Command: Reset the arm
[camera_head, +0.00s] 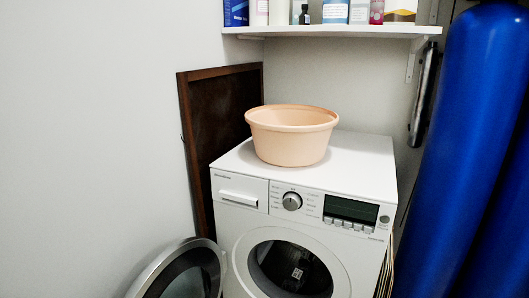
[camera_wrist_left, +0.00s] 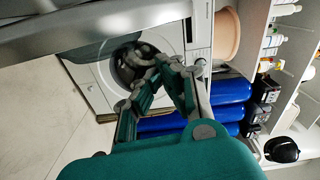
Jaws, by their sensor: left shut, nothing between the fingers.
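My left gripper (camera_wrist_left: 168,64) shows only in the left wrist view, with its grey and green fingers drawn together and nothing held. Behind the fingertips in that view is the front of a white washing machine (camera_wrist_left: 197,35) with its round opening. The gripper appears apart from it, in front. The head view shows neither gripper nor arm. My right gripper is in no view.
In the head view a peach basin (camera_head: 291,140) stands on the washing machine (camera_head: 365,165). The round door (camera_head: 190,275) hangs open at lower left. Blue cylinders (camera_head: 480,110) stand at right. A shelf (camera_head: 330,31) with bottles is above. A brown panel (camera_head: 220,110) leans behind.

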